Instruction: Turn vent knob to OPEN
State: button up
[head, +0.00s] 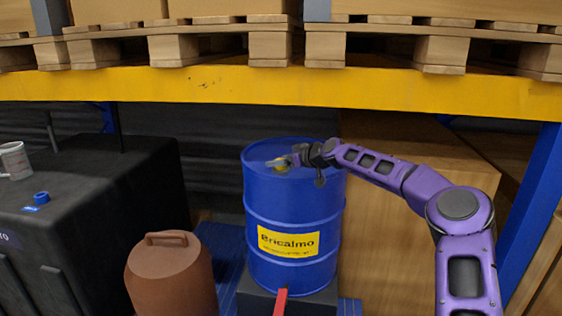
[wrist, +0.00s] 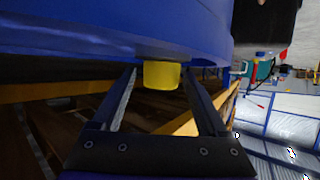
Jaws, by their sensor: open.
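A blue drum (head: 262,212) with a yellow "Bricalmo" label stands upright in the middle of the head view. A small yellow knob (head: 281,168), which looks like the vent knob, sits on its lid. In the wrist view the knob (wrist: 161,75) is a short yellow cylinder against the blue lid. My gripper (head: 285,162) is over the lid at the knob. In the wrist view its two open fingers (wrist: 159,72) stand either side of the knob, with gaps showing. I see no OPEN mark, and the knob's setting cannot be told.
A yellow rack beam (head: 250,90) with loaded pallets runs above the drum. A black tank (head: 90,200) stands at the left, bearing a blue cap (head: 41,197) and a pale mug (head: 15,160). A brown lidded canister (head: 170,275) is front left. A large cardboard box (head: 385,240) stands right of the drum.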

grip_shut()
